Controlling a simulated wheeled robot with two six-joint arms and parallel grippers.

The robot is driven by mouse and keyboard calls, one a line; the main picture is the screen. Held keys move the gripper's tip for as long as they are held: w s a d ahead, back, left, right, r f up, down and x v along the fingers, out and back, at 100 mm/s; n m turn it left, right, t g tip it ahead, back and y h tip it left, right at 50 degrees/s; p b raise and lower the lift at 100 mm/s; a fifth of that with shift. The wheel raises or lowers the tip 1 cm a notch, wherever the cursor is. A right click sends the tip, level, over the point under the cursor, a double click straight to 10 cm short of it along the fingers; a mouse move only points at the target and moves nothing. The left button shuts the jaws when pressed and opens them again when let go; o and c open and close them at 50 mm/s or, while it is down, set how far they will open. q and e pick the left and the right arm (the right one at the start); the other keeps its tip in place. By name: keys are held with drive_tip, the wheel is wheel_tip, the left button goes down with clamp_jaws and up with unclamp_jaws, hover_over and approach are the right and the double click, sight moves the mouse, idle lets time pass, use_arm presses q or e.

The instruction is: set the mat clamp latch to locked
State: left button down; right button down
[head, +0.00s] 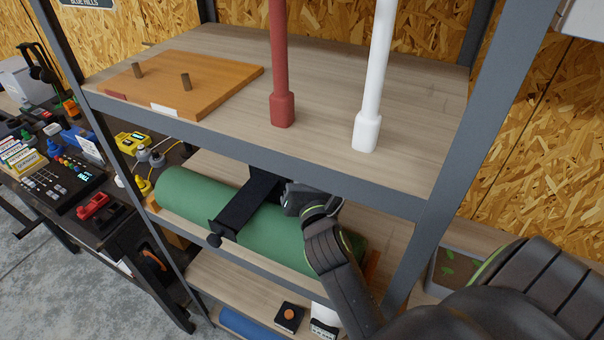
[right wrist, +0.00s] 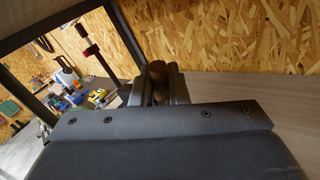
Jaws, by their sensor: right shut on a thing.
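The mat clamp is a black bar (head: 246,205) lying across a rolled green mat (head: 190,198) on the middle shelf. A dark round knob (head: 214,240) shows at its front end. My right gripper (head: 290,188) is at the mat, just right of the bar's rear part; my wrist hides some of the mat. In the right wrist view, my right gripper (right wrist: 160,92) is shut on a brown, rounded handle piece (right wrist: 157,70), which looks like the latch's grip. The latch's setting cannot be read. My left gripper is in neither view.
The upper shelf (head: 225,120) overhangs the mat, with a wooden board (head: 215,75), a red post (head: 282,105) and a white post (head: 368,130) on it. A grey upright (head: 480,130) stands close to my right arm. A black box with an orange button (head: 289,316) is below.

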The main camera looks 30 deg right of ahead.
drive_tip(key=shift+s+d+f+m+t+h+b, duration=0.15)
drive_tip(key=shift+s+f+m+t+h+b, duration=0.15)
drive_tip(key=shift+f+m+t+b, duration=0.45)
drive_tip(key=shift+s+d+r+m+b, duration=0.1)
drive_tip(key=shift+r+m+b, duration=0.25)
drive_tip(key=shift+b, duration=0.45)
drive_tip(key=shift+r, duration=0.1)
drive_tip(key=c, duration=1.4)
unclamp_jaws()
drive_tip(key=shift+c, duration=0.2)
wheel_tip(320, 180, up, 10)
drive_tip(key=shift+p, duration=0.95)
drive_tip(key=shift+o, duration=0.2)
